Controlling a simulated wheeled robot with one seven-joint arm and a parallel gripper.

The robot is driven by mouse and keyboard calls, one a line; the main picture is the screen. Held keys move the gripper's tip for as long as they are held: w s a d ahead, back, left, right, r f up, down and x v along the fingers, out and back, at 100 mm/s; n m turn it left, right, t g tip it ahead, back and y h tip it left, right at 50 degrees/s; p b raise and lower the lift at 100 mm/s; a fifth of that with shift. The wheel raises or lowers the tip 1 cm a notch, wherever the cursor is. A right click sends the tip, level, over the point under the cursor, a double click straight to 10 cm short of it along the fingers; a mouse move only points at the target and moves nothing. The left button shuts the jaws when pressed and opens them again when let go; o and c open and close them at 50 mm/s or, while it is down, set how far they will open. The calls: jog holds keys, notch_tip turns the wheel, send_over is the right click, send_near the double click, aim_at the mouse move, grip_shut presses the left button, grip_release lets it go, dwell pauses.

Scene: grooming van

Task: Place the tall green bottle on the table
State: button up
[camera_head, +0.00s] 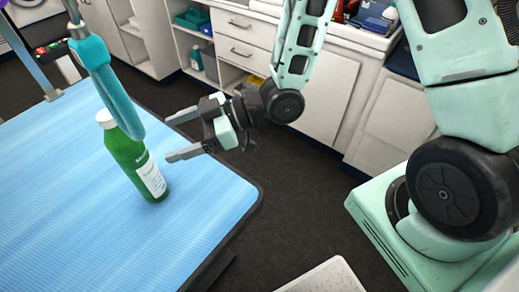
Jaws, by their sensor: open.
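A tall green bottle (128,160) with a white cap and a white label stands upright on the blue-topped table (60,215), near the table's right side. A teal padded loop on a pole hangs in front of part of its upper body. My gripper (173,138) is open and empty, just to the right of the bottle. Its two fingers point left toward the bottle, and a gap shows between them and the bottle.
The teal loop (107,85) hangs over the table close to the bottle. White cabinets (317,88) and open shelves (194,55) line the back. The table's dark right edge (240,222) lies below my gripper. The table's front left is clear.

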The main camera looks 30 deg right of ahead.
jog(key=s+d+r+m+g+h, duration=0.1)
jog(key=s+d+r+m+h, duration=0.1)
jog(key=s+d+m+h, duration=0.2)
jog(key=s+d+r+m+g+h, duration=0.2)
jog(key=s+d+h, duration=0.4)
jog(key=s+h, duration=0.4)
jog(key=s+r+m, duration=0.1)
jog(key=s+m, duration=0.1)
jog(key=shift+s+d+r, duration=0.3)
jog(key=shift+d, duration=0.1)
notch_tip(320, 180, up, 4)
jog(key=p, duration=0.4)
jog(key=shift+r, duration=0.1)
